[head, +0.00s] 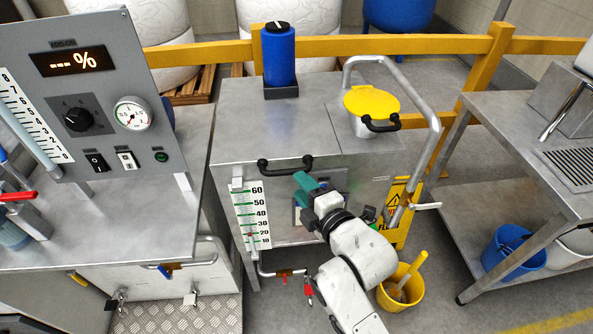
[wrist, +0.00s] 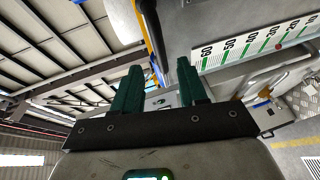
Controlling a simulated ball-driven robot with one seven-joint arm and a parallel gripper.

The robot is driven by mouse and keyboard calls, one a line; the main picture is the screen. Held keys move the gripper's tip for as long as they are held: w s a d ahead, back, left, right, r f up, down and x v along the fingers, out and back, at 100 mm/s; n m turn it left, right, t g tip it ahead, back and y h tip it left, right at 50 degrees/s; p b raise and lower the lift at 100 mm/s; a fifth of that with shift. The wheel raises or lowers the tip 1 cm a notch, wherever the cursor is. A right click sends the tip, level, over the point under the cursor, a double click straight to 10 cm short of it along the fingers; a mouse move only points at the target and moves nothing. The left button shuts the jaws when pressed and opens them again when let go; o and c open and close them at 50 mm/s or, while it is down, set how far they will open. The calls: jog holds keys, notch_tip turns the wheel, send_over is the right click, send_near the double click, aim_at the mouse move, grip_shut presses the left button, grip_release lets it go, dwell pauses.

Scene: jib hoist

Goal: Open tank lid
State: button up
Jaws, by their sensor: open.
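The grey steel tank has a flat lid (head: 235,130) that lies shut on its top in the head view. A black bar handle (head: 285,163) is fixed at the lid's front edge. My gripper (head: 305,190) has teal fingers and is in front of the tank, just below and right of the handle, apart from it as far as I can tell. In the wrist view my gripper (wrist: 157,70) is open with nothing between its fingers. The tank's level scale (head: 252,215), marked up to 60, is on the front face, and it also shows in the wrist view (wrist: 255,45).
A blue cylinder (head: 278,55) stands on the tank top. A yellow-lidded port (head: 370,103) and a bent grey pipe (head: 418,95) are to the right. A control panel (head: 80,95) is at left, a yellow bucket (head: 402,290) on the floor, and a steel bench (head: 520,130) at right.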

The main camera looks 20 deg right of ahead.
aim_at(289, 174)
jog(key=w, duration=0.2)
jog(key=w+f, duration=0.1)
jog(key=w, duration=0.4)
jog(key=shift+w+a+f, duration=0.25)
jog(key=shift+w+a, duration=0.05)
jog(key=shift+a, duration=0.1)
grip_shut()
